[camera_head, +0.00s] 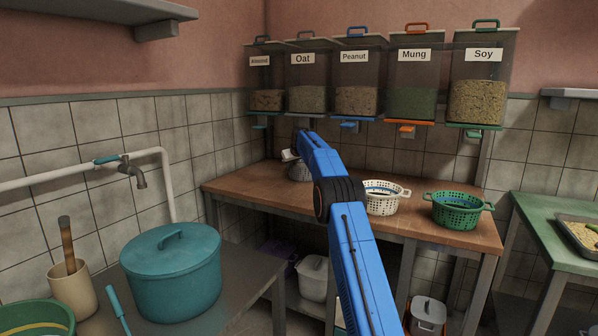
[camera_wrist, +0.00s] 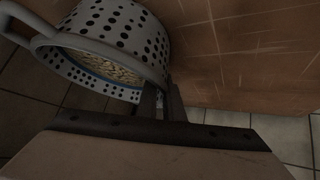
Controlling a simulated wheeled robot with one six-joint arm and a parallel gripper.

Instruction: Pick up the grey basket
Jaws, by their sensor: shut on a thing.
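The grey basket (camera_wrist: 125,35) has round holes in its wall and a loop handle. Pale grains show inside it in the wrist view. In the head view the basket (camera_head: 298,173) is at the left part of the wooden table, partly hidden by my blue arm. My gripper (camera_wrist: 163,98) is shut on the near side of the basket at its rim; the exact grip spot is dark and hard to see. I cannot tell whether the basket touches the table.
A white basket (camera_head: 381,205) and a green basket (camera_head: 457,219) stand to the right on the wooden table (camera_head: 250,186). Labelled grain dispensers, including Oat (camera_head: 307,98) and Soy (camera_head: 478,101), hang above. A teal pot (camera_head: 172,280) stands on the front left counter.

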